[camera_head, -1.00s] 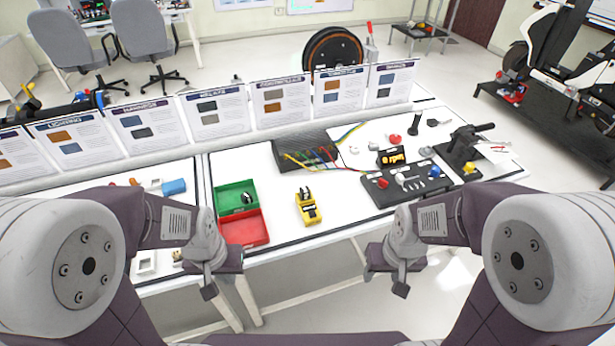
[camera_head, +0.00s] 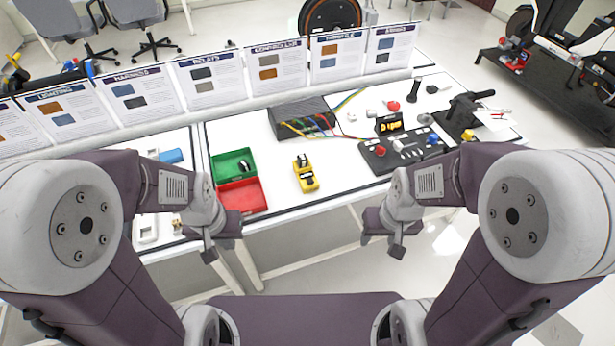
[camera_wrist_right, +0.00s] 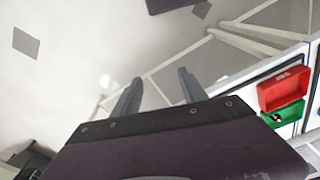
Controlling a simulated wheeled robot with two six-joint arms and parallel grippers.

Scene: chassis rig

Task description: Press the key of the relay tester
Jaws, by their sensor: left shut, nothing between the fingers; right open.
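A small yellow and black device (camera_head: 305,172), which looks like the relay tester, stands on the white bench just right of the red and green bins. Its key is too small to make out clearly. My left gripper (camera_head: 209,254) hangs in front of the bench edge, below the red bin, shut and empty. My right gripper (camera_head: 396,250) hangs in front of the bench edge, right of and nearer than the yellow device. In the right wrist view its two fingers (camera_wrist_right: 158,88) are apart with nothing between them.
The green bin (camera_head: 219,161) holds a small dark part; the red bin (camera_head: 241,209) looks empty. Behind is a black box (camera_head: 287,108) with coloured wires. A dark control panel (camera_head: 378,165) with knobs and a display stands right. Information boards line the back. Bench around the yellow device is clear.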

